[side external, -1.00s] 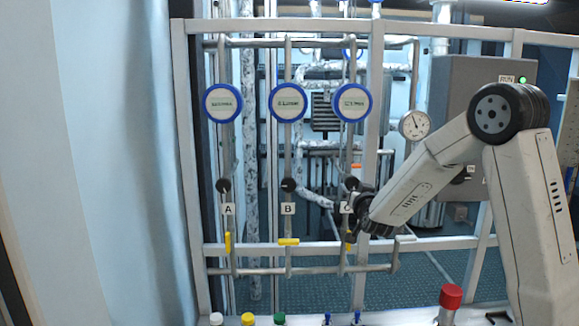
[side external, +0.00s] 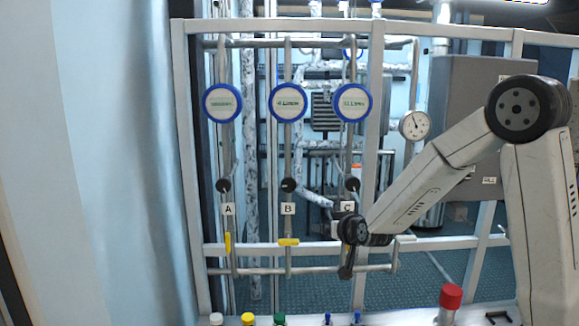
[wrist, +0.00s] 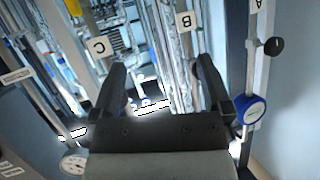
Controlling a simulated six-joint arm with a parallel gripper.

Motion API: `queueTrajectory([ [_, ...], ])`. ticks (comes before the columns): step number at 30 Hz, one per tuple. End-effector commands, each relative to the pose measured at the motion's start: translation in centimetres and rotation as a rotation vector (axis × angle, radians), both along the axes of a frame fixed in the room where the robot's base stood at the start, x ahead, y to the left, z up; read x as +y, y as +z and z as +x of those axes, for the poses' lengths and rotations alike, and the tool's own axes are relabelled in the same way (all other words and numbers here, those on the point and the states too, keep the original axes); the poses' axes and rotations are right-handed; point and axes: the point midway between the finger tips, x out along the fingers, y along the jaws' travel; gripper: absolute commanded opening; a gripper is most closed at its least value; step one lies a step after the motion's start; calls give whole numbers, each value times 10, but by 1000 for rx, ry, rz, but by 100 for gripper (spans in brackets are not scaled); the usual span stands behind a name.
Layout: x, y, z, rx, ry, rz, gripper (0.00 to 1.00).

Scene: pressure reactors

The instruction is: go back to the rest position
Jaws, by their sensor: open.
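My gripper (side external: 346,273) hangs below my wrist in front of the lower rail of the pipe frame, near line C. In the wrist view my gripper (wrist: 160,72) has its two dark fingers spread apart with nothing between them. Label C (side external: 347,208) shows just above my wrist. Lines A and B carry labels (side external: 229,209) and (side external: 288,209). Yellow handles show on line A (side external: 228,242), upright, and line B (side external: 288,242), level. The handle of line C is hidden behind my wrist.
Three round blue-rimmed displays (side external: 222,103) sit above black knobs (side external: 288,185). A dial gauge (side external: 415,125) is at the right, by a grey cabinet (side external: 463,85). Several small capped items and a red-topped post (side external: 450,297) stand along the front ledge. The left side is clear.

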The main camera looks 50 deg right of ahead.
Motion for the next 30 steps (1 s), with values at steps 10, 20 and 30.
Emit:
queueTrajectory([
  [10, 99, -60, -58, 431, 304, 110, 99],
  [20, 149, -95, -142, 829, 497, 125, 99],
  [30, 156, -101, -170, 949, 539, 116, 99],
])
